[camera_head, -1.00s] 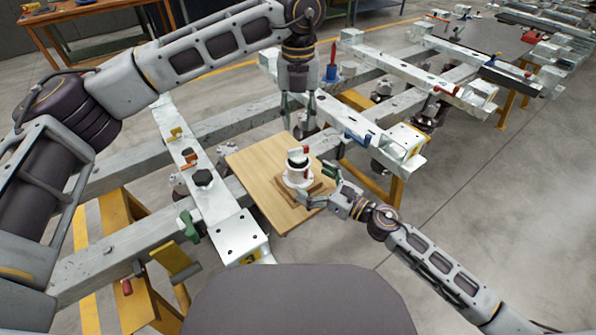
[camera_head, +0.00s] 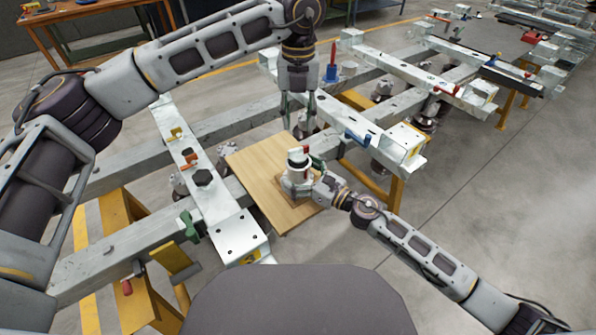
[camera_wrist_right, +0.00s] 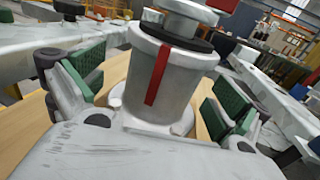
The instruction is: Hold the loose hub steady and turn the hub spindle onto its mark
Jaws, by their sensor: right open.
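The loose hub (camera_head: 296,174) is a white, upright cylinder on a wooden board. In the right wrist view the hub (camera_wrist_right: 165,85) has a vertical red stripe down its near side. The hub spindle (camera_wrist_right: 187,22) is grey, above a black ring on the hub; a red part shows at its top right. My left gripper (camera_head: 299,108) points down, open and empty, above and behind the hub.
The wooden board (camera_head: 258,172) lies between metal beams. A white plate (camera_head: 235,236) with a green clamp (camera_head: 189,226) is at its left. A beam with a blue clamp (camera_head: 358,138) is at its right. Floor is clear at the right.

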